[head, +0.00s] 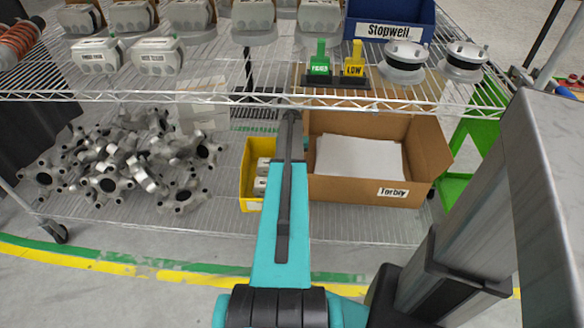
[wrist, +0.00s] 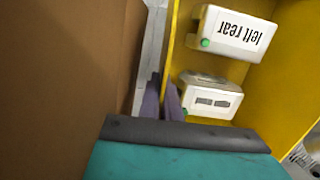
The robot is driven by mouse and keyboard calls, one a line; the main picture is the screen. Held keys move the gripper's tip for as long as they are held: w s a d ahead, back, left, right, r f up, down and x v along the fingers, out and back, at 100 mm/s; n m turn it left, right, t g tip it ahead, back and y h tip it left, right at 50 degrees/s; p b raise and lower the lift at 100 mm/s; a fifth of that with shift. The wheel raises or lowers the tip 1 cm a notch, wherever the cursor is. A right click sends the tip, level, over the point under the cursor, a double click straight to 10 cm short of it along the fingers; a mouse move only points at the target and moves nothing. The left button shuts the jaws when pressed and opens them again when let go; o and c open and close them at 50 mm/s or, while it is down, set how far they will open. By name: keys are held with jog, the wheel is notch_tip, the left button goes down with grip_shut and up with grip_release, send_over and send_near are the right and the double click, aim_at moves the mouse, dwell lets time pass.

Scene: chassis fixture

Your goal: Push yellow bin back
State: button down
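The yellow bin (head: 247,187) stands on the lower wire shelf, left of the cardboard box, and my arm hides its right part. It holds white parts with labels. In the wrist view, the yellow bin (wrist: 285,82) fills the right side, with a part marked "left rear" (wrist: 235,33) and a second white part (wrist: 210,98) inside.
The cardboard box "Torbay" (head: 330,190) with white sheets stands close on the right. A pile of grey metal parts (head: 125,160) lies to the left. The upper shelf's wire edge (head: 215,97) crosses above, carrying white housings, a blue "Stopwell" bin (head: 400,15) and round parts.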

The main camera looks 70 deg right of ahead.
jog(key=shift+w+d, duration=0.2)
jog(key=shift+d, duration=0.2)
jog(key=c, duration=1.9)
grip_release()
notch_tip(320, 180, up, 14)
jog(key=shift+s+f+p, duration=0.1)
jog(key=shift+p, duration=0.45)
jog(key=shift+a, duration=0.1)
